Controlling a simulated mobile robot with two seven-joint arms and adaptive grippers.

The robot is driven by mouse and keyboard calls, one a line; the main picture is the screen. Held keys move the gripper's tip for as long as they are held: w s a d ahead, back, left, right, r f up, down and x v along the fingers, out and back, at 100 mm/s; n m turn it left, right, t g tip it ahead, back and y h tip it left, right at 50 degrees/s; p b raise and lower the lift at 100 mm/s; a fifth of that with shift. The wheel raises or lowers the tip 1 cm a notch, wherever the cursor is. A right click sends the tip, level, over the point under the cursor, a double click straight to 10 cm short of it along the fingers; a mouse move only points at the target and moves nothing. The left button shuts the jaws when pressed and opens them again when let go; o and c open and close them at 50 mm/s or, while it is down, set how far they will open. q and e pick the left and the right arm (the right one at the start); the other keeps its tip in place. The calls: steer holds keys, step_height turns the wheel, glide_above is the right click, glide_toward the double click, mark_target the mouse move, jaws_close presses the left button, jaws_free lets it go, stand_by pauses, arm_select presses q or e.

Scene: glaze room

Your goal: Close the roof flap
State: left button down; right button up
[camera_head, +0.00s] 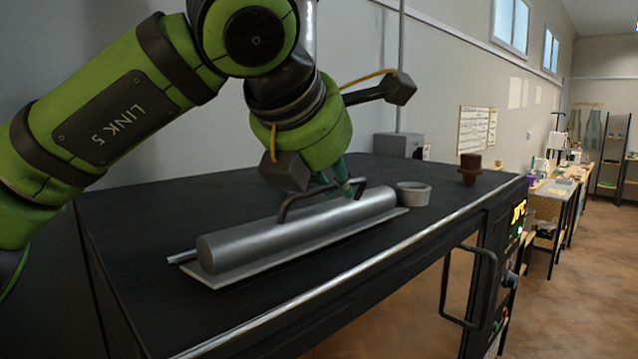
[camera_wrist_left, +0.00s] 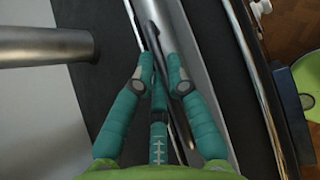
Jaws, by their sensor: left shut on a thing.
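The roof flap (camera_head: 300,230) looks like a long silver half-round cover on a flat plate, lying along the top of a black kiln (camera_head: 235,195). A dark bar handle (camera_head: 287,207) stands on its upper side. My left gripper (camera_head: 342,187) reaches down from above and is shut on this handle, near its far end. In the left wrist view, the teal fingers (camera_wrist_left: 160,80) close around the dark bar, with the silver flap (camera_wrist_left: 163,22) beneath. The fingers hide part of the handle. I cannot tell whether a gap remains under the flap. My right gripper is not in view.
A grey ring-shaped dish (camera_head: 413,194) stands just past the flap's far end. A brown pot (camera_head: 470,168) stands near the kiln's far corner. A door handle (camera_head: 470,285) juts from the kiln's front. A silver pipe (camera_wrist_left: 45,46) shows beside the fingers in the wrist view.

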arm_select(q)
steer(key=shift+s+d+f+m+t+y+b, duration=0.3)
steer(key=shift+s+d+f+t+b, duration=0.1)
steer(key=shift+f+b, duration=0.25)
steer(key=shift+s+d+f+t+b, duration=0.2)
steer(key=shift+t+b, duration=0.1)
steer(key=shift+b, duration=0.35)
steer(key=shift+m, duration=0.3)
steer(key=c, duration=1.2)
jaws_free()
steer(key=shift+w+f+y, duration=0.1)
steer(key=shift+w+y, duration=0.05)
steer(key=shift+y, duration=0.15)
steer(key=shift+r, duration=0.2)
steer(key=v, duration=1.1)
steer(key=shift+s+a+r, duration=0.1)
steer(key=shift+s, duration=0.3)
